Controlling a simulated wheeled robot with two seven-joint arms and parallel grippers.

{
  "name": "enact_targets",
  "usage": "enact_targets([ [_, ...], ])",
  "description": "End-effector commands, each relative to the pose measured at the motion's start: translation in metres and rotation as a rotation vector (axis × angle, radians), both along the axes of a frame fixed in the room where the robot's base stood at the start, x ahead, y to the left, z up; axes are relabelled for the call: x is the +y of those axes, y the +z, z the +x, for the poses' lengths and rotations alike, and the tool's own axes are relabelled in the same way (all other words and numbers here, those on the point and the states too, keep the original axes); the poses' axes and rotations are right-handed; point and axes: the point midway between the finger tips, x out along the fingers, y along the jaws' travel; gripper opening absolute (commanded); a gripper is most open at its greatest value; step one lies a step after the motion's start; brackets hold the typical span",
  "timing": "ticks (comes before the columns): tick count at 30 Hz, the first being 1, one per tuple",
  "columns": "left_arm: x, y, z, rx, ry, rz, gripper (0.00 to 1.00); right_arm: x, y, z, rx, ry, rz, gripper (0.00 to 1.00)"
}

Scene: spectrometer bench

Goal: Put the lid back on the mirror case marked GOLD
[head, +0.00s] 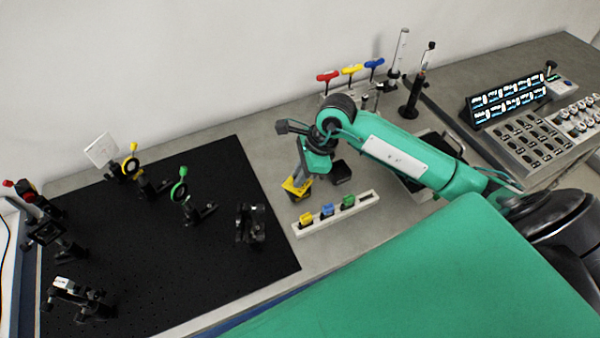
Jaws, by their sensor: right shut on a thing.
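My right gripper (302,172) points down at the bench, left of the middle of the clear strip, and is shut on a yellow lid-like piece (294,187). Dark material shows right under the yellow piece; I cannot tell whether it is a case beneath or part of the gripper's shadow. No GOLD marking is readable. My left gripper is not in view.
A white rack (368,198) holding small yellow, blue and green pieces lies in front of the gripper. The black breadboard (160,280) with optical mounts is at left. Coloured-handled tools (351,70) stand behind. A keypad console (530,145) is at right.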

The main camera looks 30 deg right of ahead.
Motion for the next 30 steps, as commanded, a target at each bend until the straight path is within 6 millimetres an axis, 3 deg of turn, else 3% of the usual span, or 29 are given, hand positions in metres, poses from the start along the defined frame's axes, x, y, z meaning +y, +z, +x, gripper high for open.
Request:
enact_targets([
  [30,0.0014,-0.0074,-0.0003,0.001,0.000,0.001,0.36,-0.0003,0.0004,-0.0002,0.000,0.000,0.000,0.00],
])
